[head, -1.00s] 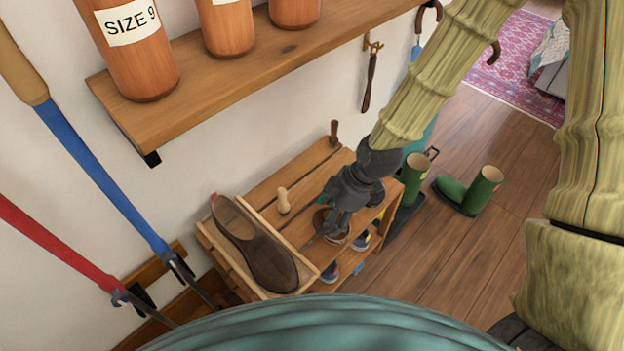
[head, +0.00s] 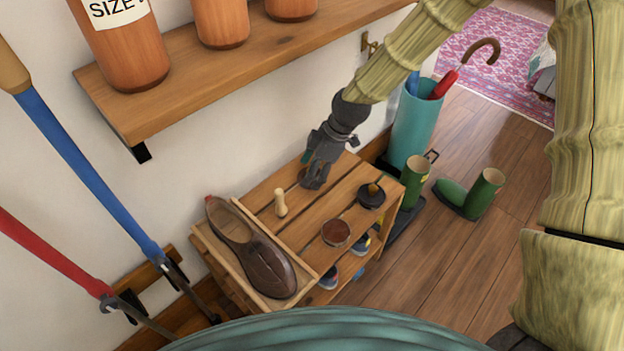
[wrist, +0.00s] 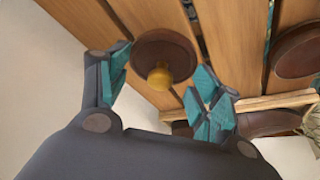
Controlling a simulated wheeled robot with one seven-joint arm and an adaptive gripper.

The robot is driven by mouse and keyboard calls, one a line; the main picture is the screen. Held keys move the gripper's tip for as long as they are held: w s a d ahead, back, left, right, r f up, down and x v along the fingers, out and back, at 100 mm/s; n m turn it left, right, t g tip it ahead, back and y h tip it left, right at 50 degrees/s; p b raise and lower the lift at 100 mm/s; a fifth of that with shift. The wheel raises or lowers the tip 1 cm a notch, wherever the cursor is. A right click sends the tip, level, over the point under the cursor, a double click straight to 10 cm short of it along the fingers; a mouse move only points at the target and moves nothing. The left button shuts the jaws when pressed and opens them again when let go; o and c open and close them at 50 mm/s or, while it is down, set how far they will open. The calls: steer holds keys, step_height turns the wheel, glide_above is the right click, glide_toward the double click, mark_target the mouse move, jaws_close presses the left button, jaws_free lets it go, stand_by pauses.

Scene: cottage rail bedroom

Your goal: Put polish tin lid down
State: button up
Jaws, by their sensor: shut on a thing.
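My gripper (head: 314,180) is low over the back of the slatted top of a wooden shoe rack (head: 352,179), near the wall. In the wrist view its teal-padded fingers (wrist: 163,72) close around the rim of a round dark-brown lid (wrist: 151,48) with a yellow knob facing the camera. Whether the lid touches the slats is unclear. An open polish tin (head: 336,233) with reddish-brown contents stands toward the rack's front; a brown disc, apparently this tin (wrist: 300,48), shows at the right of the wrist view.
A brown shoe (head: 250,247) lies in a tray at the rack's left. A pale wooden peg (head: 280,203) and a dark knobbed disc (head: 371,196) stand on the top. A shelf (head: 240,70) with pots overhangs behind. Green boots (head: 480,192) and an umbrella stand (head: 414,125) are right.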

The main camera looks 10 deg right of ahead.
step_height(320, 180, down, 4)
steer(key=shift+r+b, duration=0.2)
steer(key=shift+b, duration=0.5)
steer(key=shift+r, duration=0.1)
steer(key=o, duration=0.9)
steer(key=shift+c, duration=0.2)
steer(key=p+v, duration=0.4)
steer(key=v, duration=0.8)
steer(key=shift+s+a, duration=0.1)
steer(key=shift+s, duration=0.05)
